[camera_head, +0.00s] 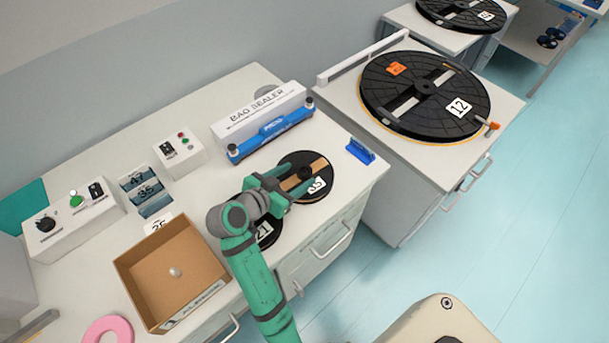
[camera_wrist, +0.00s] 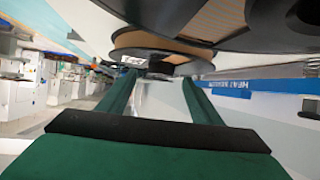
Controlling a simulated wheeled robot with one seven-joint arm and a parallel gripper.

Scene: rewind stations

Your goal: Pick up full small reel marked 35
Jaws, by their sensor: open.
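The small reel marked 35 (camera_head: 321,174) is a black disc with a tan band and a white label, lying on the bench near its right front edge. My gripper (camera_head: 285,183) is open beside it, its green fingers reaching to the reel's left side. In the wrist view a reel with tan winding and a white label (camera_wrist: 133,60) shows beyond and between the fingertips of my gripper (camera_wrist: 158,80). I cannot tell whether the fingers touch it. My arm partly hides a second black reel marked 21 (camera_head: 266,233) just in front.
A bag sealer (camera_head: 262,115) stands behind the reel and a blue holder (camera_head: 360,151) to its right. An open cardboard box (camera_head: 172,268) lies to the left. A large reel marked 12 (camera_head: 425,95) lies on the cabinet at right. The floor (camera_head: 480,220) there is clear.

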